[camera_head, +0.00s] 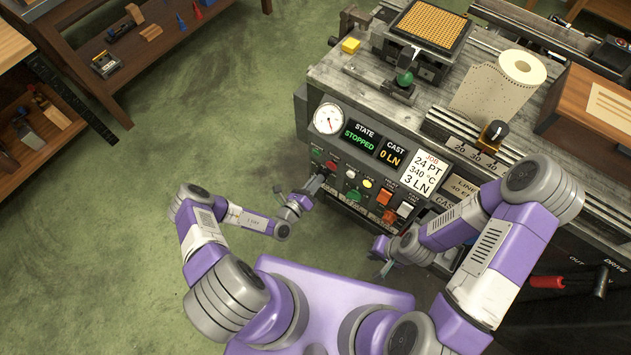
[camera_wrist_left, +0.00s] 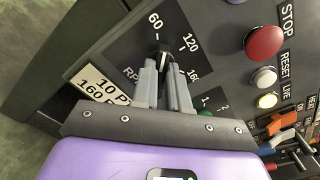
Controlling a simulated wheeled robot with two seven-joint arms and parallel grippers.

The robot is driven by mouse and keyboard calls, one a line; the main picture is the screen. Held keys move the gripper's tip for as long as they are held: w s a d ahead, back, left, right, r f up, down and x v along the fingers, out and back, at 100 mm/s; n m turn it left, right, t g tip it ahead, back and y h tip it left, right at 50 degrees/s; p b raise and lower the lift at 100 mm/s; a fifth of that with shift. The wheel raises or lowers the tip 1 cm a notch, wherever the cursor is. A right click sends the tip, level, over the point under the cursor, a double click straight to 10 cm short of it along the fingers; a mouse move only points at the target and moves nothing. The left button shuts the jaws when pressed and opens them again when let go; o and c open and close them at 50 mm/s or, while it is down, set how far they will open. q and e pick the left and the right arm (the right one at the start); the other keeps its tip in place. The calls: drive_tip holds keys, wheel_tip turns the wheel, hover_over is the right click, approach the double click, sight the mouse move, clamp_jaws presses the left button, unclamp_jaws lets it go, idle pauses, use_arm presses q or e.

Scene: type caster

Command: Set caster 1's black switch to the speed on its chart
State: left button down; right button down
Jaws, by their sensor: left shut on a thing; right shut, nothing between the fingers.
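On caster 1's panel, the black switch (camera_wrist_left: 164,48) sits beside a speed scale with 60, 120 and 160 printed in the left wrist view. My left gripper (camera_wrist_left: 165,62) is shut on the black switch; the fingers cover part of it, and I cannot tell which mark it points to. A cream plate (camera_wrist_left: 104,88) beside it, partly hidden by the fingers, reads "10 P" and "160 R". In the head view my left gripper (camera_head: 316,184) is at the panel's left end. My right gripper (camera_head: 381,263) is shut and empty, in front of the machine.
Right of the switch are a red STOP button (camera_wrist_left: 264,43), a white RESET button (camera_wrist_left: 264,77) and a yellow button (camera_wrist_left: 267,100). The display (camera_head: 358,134) reads STOPPED. A job card (camera_head: 426,171) shows 24 PT, 340 °C, 3 LN. Green floor (camera_head: 215,110) lies open at left.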

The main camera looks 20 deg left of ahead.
use_arm(q)
drive_tip(key=shift+n, duration=1.5)
drive_tip(key=shift+s+f, duration=0.1)
drive_tip(key=c, duration=1.1)
unclamp_jaws()
drive_tip(key=shift+c, duration=0.2)
drive_tip(key=p+v, duration=0.1)
drive_tip(key=v, duration=0.6)
drive_tip(key=shift+s, duration=0.25)
drive_tip(key=shift+a, duration=0.1)
